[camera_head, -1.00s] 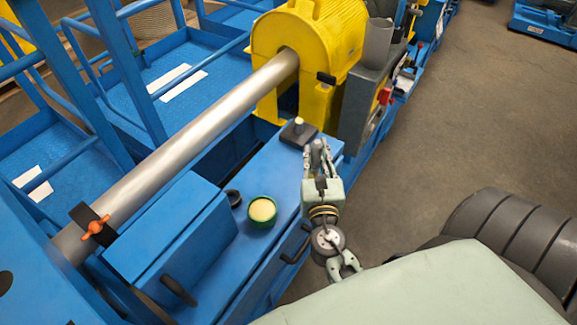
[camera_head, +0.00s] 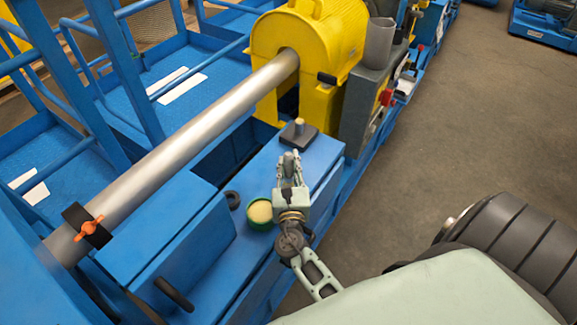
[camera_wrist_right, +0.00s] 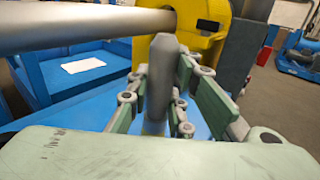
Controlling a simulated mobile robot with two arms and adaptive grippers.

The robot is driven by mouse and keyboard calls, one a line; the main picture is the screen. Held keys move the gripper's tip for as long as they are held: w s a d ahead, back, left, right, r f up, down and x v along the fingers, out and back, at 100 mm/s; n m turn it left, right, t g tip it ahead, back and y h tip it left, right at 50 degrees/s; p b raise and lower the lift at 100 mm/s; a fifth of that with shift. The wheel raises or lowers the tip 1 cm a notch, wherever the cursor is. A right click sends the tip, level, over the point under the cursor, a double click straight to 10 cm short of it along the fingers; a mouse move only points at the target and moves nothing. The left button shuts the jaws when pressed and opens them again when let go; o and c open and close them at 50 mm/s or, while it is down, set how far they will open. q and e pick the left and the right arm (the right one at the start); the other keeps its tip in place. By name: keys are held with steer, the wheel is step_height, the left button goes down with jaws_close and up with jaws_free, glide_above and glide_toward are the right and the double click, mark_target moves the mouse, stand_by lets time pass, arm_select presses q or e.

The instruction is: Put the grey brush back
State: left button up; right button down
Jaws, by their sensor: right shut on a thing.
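My right gripper (camera_head: 290,174) is shut on the grey brush (camera_head: 289,160), which stands roughly upright between its fingers over the blue bench. In the right wrist view the brush (camera_wrist_right: 162,75) is a thick grey shaft with a bevelled top, and the fingers (camera_wrist_right: 160,100) close around it from both sides. Its lower end is hidden behind my gripper body. A grey cup (camera_head: 379,42), tall and open, stands on the grey box at the yellow housing. My left gripper is not in view.
A green tin (camera_head: 260,212) with cream contents sits just left of my right gripper, beside a black ring (camera_head: 232,199). A dark block with a peg (camera_head: 298,134) stands beyond the gripper. A long steel shaft (camera_head: 190,145) runs into the yellow housing (camera_head: 310,45).

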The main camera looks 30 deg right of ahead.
steer(key=shift+f, duration=0.2)
steer(key=c, duration=1.6)
jaws_free()
steer(key=shift+r, duration=0.25)
steer(key=shift+s+a+f, duration=0.15)
steer(key=shift+s+a, duration=0.05)
steer(key=shift+s, duration=0.15)
steer(key=b+v, duration=0.1)
steer(key=v, duration=1)
steer(key=shift+s+b, duration=0.2)
steer(key=shift+b, duration=0.2)
